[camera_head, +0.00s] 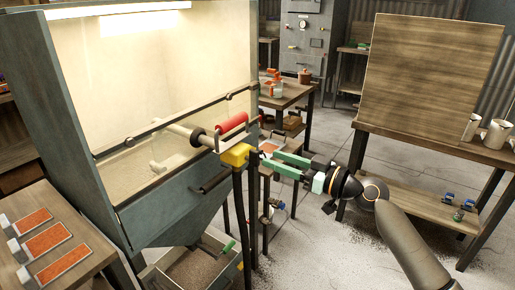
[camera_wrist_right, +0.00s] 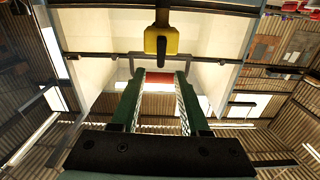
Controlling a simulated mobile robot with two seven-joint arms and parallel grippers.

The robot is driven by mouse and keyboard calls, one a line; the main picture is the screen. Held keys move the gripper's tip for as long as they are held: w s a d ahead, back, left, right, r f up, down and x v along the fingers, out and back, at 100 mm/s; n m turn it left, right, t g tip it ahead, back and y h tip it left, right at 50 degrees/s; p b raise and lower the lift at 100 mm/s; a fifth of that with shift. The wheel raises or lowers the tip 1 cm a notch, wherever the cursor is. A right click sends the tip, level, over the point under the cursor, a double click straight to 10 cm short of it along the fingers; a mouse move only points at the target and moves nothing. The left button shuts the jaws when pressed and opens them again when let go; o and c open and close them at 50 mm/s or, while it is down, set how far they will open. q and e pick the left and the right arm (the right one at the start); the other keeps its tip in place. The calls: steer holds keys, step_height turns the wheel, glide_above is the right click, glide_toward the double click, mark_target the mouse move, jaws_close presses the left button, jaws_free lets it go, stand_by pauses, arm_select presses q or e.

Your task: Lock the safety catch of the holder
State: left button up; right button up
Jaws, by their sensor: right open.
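The holder stands at the front edge of the blast cabinet. It has a yellow block (camera_head: 237,154) on dark posts, a red cylinder (camera_head: 232,123) in a grey bracket above it, and a pale horizontal tube (camera_head: 187,133) reaching into the cabinet. I cannot tell for sure which part is the safety catch. My right gripper (camera_head: 270,159) is open and empty, its green fingers pointing at the holder from the right, just short of the yellow block. In the right wrist view, the red cylinder (camera_wrist_right: 158,86) shows between and beyond the fingertips, with the yellow block (camera_wrist_right: 161,40) above. My left gripper is not in view.
The lit grey cabinet (camera_head: 165,215) fills the left, with a dark handle (camera_head: 212,180) on its front. A table (camera_head: 90,248) with orange-topped plates is at the lower left. A wooden bench (camera_head: 425,145) with a tall board and cups stands right. Floor between is clear.

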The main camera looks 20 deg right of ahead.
mark_target(259, 154)
steer(key=p+x, duration=0.1)
steer(key=x, duration=0.5)
steer(key=shift+c, duration=0.2)
jaws_close()
stand_by(0.4)
